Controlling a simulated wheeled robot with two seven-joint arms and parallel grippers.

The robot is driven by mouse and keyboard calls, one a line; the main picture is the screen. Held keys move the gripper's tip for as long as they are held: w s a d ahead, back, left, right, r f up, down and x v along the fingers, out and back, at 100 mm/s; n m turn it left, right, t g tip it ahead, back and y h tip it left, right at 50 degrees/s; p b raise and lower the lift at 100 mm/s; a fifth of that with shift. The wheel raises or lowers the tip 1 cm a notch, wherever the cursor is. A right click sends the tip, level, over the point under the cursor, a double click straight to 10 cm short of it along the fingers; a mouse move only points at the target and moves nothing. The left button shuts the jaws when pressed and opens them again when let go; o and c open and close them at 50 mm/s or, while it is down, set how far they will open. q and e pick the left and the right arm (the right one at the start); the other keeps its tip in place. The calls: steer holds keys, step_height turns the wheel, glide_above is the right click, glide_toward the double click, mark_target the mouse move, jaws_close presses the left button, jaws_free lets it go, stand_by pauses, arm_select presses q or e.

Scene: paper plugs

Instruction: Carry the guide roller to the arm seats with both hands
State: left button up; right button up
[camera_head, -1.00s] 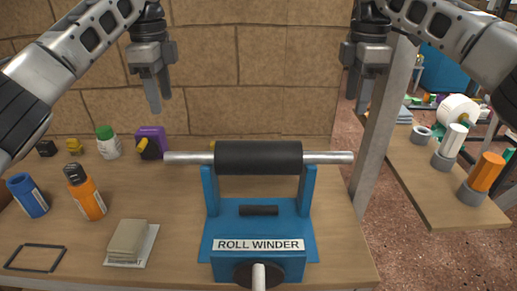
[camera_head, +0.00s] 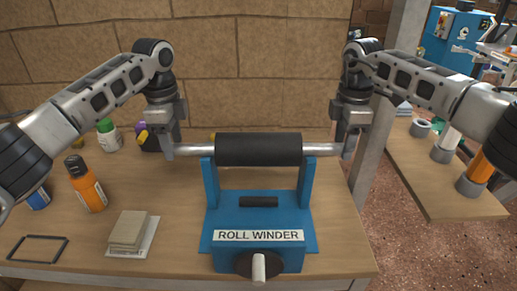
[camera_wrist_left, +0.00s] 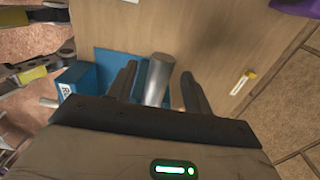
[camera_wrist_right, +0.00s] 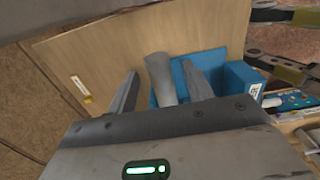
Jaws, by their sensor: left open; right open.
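The guide roller, a black cylinder (camera_head: 259,149) with a silver shaft end on each side, lies level across two blue uprights of the blue roll winder (camera_head: 259,215). My left gripper (camera_head: 168,150) is open at the left shaft end; in the left wrist view the silver shaft (camera_wrist_left: 158,80) lies between its two fingers. My right gripper (camera_head: 349,148) is open at the right shaft end; in the right wrist view the shaft (camera_wrist_right: 161,78) lies between its fingers. I cannot tell which blue parts are the arm seats.
An orange bottle (camera_head: 87,186), a white bottle with green cap (camera_head: 109,136), a stack of pads (camera_head: 130,232) and a black frame (camera_head: 37,250) are on the left of the table. A side shelf (camera_head: 430,185) with cylinders stands right, behind a grey post (camera_head: 378,130).

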arm_select(q)
steer(key=shift+f, duration=1.35)
arm_select(e)
steer(key=shift+f, duration=1.35)
arm_select(q)
jaws_close()
arm_select(e)
jaws_close()
arm_select(q)
steer(key=shift+r, duration=0.1)
arm_select(e)
steer(key=shift+r, duration=0.1)
